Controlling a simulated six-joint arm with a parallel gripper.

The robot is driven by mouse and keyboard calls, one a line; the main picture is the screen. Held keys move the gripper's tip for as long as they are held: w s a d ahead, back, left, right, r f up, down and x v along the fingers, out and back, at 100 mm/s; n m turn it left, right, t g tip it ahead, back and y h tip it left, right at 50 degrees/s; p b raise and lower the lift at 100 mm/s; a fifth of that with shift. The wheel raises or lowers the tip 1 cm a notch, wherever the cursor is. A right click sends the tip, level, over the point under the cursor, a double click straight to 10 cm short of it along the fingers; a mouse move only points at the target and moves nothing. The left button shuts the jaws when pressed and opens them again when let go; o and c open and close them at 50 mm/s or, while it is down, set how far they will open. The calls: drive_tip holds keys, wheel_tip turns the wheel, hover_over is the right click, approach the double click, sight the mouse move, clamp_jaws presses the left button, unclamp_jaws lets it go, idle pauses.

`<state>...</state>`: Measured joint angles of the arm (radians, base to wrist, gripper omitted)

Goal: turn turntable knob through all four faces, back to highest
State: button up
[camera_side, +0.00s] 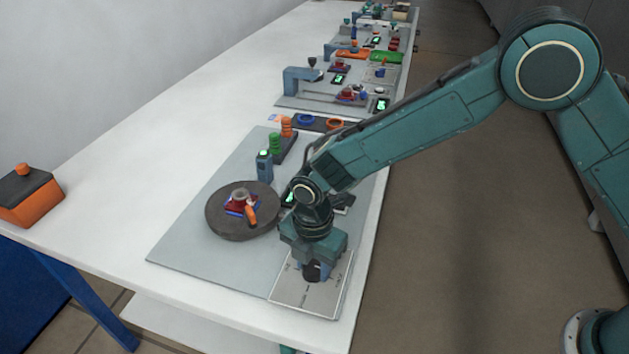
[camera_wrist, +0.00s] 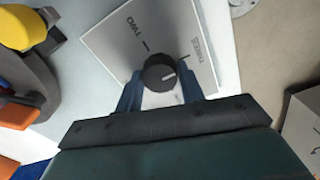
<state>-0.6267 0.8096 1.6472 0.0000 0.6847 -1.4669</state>
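My gripper (camera_side: 312,268) points down over a white dial panel (camera_side: 300,298) at the table's near edge. The fingers are apart, with a narrow gap seen on each side of the knob. The pointer line aims right, roughly towards the label reading THREE; a TWO label is at the upper left of the panel (camera_wrist: 113,40). A dark round turntable (camera_side: 222,222) carries a red and blue part (camera_side: 238,206) with a grey ring and an orange piece.
A blue-grey device with a green screen (camera_side: 264,166) stands behind the turntable. Green and orange stacked pieces (camera_side: 281,140) stand farther back. An orange box (camera_side: 30,197) with a dark top is at the far left. More stations line the table beyond. The grey mat's front left is clear.

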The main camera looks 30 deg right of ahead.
drive_tip(key=c, duration=0.3)
drive_tip(key=shift+m, duration=0.5)
drive_tip(key=m, duration=0.3)
drive_tip(key=shift+m, duration=0.3)
drive_tip(key=m, duration=0.4)
drive_tip(key=shift+r, duration=0.1)
drive_tip(key=m, duration=0.9)
drive_tip(key=shift+m, duration=0.3)
